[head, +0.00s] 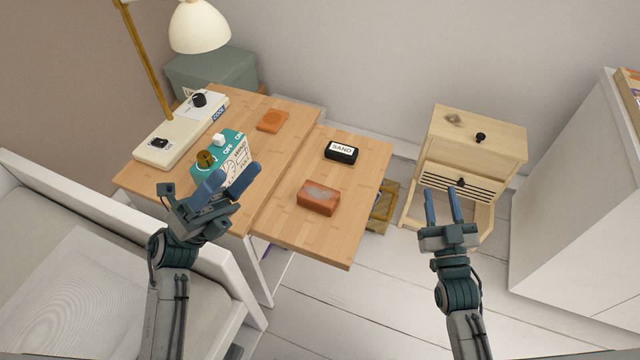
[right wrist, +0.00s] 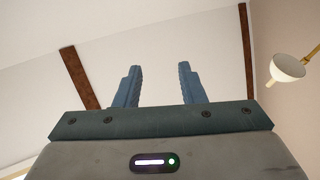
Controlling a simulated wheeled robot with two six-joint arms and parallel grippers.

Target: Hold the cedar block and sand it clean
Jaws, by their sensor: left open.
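The cedar block (head: 318,197) is reddish brown with a greyish patch on its top. It lies on the right-hand, lower-looking wooden desk leaf. A black sanding block (head: 341,151) labelled SAND lies behind it on the same leaf. My left gripper (head: 230,180) is open and empty, in front of the teal box and to the left of the cedar block. My right gripper (head: 441,206) is open and empty, over the floor to the right of the leaf. In the right wrist view its fingers (right wrist: 160,85) stand apart with nothing between them.
A teal box with switches (head: 233,150), a cream panel (head: 180,135) and an orange square piece (head: 272,120) are on the left desk. A lamp (head: 200,27) stands over it. A wooden cabinet (head: 480,130) stands right of the leaf. The leaf's front part is clear.

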